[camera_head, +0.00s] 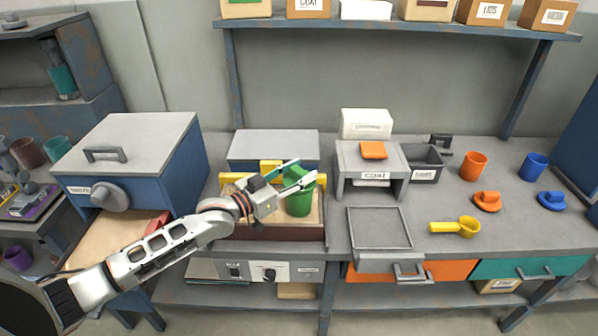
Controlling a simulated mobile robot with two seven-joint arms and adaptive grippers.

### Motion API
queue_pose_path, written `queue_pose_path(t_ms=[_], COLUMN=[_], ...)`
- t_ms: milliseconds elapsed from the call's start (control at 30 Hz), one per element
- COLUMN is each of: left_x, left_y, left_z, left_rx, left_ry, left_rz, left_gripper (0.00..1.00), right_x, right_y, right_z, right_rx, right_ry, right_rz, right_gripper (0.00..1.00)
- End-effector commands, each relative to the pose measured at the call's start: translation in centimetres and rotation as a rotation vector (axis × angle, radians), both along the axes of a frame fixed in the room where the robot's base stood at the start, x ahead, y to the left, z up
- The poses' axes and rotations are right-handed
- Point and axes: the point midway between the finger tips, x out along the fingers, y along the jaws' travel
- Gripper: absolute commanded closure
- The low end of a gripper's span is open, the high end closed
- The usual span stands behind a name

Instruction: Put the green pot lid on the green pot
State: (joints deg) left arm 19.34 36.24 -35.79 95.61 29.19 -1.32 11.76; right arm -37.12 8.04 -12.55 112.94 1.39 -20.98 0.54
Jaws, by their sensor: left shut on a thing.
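The green pot (299,204) stands upright on the brown-sided unit with a light top, left of the workbench's middle. My left gripper (296,175) reaches in from the left, right at the pot's top. It is shut on a green piece that looks like the green pot lid (299,174). The fingers hide much of this piece. I cannot tell whether the lid touches the pot's rim or hangs just above it. My right gripper is not in view.
A blue-grey oven box (135,150) stands at the left. A grey coat-labelled box (370,165) and an open tray (380,228) are to the right. Further right are an orange cup (473,165), orange lid (487,201), blue cup (534,166), blue lid (551,200) and yellow scoop (456,227).

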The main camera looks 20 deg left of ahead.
Motion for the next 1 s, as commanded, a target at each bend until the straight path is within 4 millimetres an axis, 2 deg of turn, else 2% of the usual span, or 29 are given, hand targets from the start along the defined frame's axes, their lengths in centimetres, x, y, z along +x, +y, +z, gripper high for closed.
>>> queue_pose_path(t_ms=[500,1000], left_x=[0.0,-0.03], left_y=[-0.01,0.01], left_z=[0.16,0.09], left_rx=[-0.001,-0.001], left_ry=[-0.001,-0.001], left_rz=[0.0,0.0], left_gripper=[0.81,0.81], right_x=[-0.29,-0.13], right_y=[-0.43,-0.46], right_z=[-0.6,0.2], right_rx=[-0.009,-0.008], right_ry=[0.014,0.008], right_rz=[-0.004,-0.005], right_gripper=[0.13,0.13])
